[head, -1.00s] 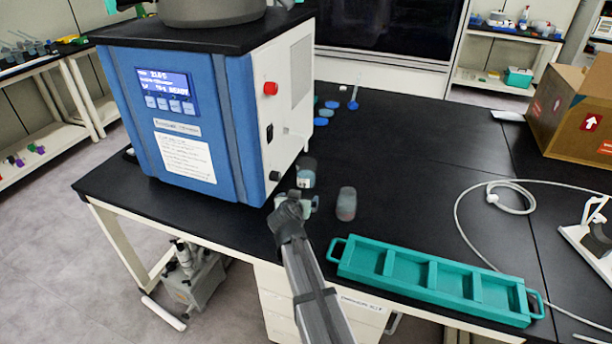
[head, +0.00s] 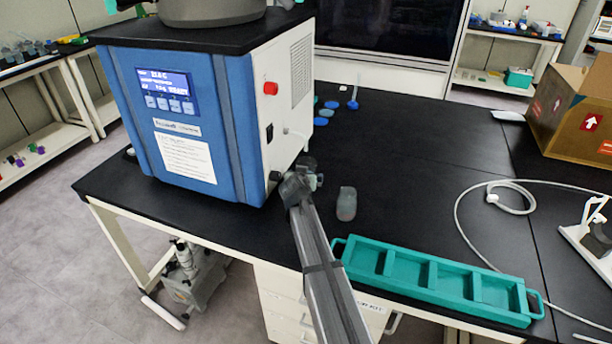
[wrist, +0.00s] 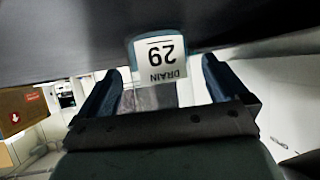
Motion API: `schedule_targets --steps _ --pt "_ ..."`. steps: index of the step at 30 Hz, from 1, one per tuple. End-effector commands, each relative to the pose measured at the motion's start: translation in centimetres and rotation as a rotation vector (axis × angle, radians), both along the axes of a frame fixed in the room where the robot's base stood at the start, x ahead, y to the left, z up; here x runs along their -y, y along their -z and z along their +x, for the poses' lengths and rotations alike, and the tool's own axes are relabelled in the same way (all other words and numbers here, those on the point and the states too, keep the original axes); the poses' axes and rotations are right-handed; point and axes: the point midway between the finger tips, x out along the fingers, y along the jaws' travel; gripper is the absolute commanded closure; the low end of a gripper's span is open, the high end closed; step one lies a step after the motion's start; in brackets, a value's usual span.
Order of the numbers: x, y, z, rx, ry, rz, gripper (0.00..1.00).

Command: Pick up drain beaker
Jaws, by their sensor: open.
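The fingers are apart, and I see no contact with the beaker. In the head view my gripper (head: 303,182) is low beside the right side of the blue machine. It hides most of the drain beaker there; a dark grey piece (head: 307,162) shows just behind it.
The blue freeze dryer (head: 235,120) is close on the left. A teal tray (head: 432,272) lies in front right. Blue discs (head: 321,121) lie behind.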

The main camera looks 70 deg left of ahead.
Motion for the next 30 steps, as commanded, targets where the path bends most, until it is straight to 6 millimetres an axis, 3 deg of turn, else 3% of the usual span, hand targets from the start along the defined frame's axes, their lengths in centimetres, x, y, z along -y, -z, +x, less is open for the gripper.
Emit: schedule_targets --steps 3,11,30 --pt "-0.95 0.53 0.54 0.001 0.0 0.0 0.0" --pt "-0.9 0.58 0.56 0.0 -0.001 0.0 0.02" --pt "-0.9 0.57 0.56 0.0 -0.001 0.0 0.63"
